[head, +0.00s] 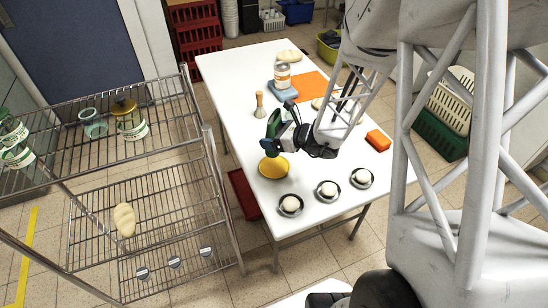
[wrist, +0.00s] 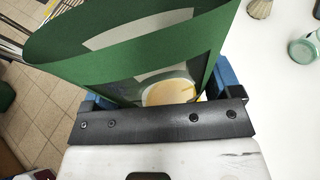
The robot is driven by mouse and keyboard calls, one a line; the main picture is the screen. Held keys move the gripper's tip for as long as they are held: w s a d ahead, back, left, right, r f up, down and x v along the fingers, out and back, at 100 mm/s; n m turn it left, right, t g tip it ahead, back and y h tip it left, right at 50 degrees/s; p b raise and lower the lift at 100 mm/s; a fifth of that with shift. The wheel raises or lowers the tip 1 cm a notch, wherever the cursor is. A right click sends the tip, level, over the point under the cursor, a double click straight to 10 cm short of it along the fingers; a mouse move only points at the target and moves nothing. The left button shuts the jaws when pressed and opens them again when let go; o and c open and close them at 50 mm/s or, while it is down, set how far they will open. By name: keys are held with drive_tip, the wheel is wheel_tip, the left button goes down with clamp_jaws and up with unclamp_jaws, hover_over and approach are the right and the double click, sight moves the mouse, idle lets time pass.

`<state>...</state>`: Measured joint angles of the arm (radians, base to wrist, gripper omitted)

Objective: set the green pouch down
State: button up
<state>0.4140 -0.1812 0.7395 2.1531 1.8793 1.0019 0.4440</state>
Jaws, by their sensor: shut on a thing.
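The green pouch (head: 274,122) is upright in my gripper (head: 273,145), above the left side of the white table (head: 237,75). In the wrist view the pouch (wrist: 130,60) fills much of the picture, and my gripper (wrist: 160,92) is shut on it, with blue fingers at both sides. A yellow round bowl or lid (head: 273,167) shows just below the gripper in the head view.
A wooden-handled brush (head: 259,105) and a jar on a blue scale (head: 283,92) stand farther back. Three metal dishes (head: 290,205) with white balls line the near edge. An orange block (head: 377,140) lies right. A wire rack (head: 150,190) stands left.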

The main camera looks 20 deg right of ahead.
drive_tip(key=shift+f, duration=2.25)
drive_tip(key=shift+f, duration=0.1)
drive_tip(key=shift+f, duration=1.8)
drive_tip(key=shift+f, duration=0.15)
drive_tip(key=o, duration=0.8)
drive_tip(key=shift+c, duration=0.2)
drive_tip(key=shift+v, duration=1.1)
drive_tip(key=v, duration=1)
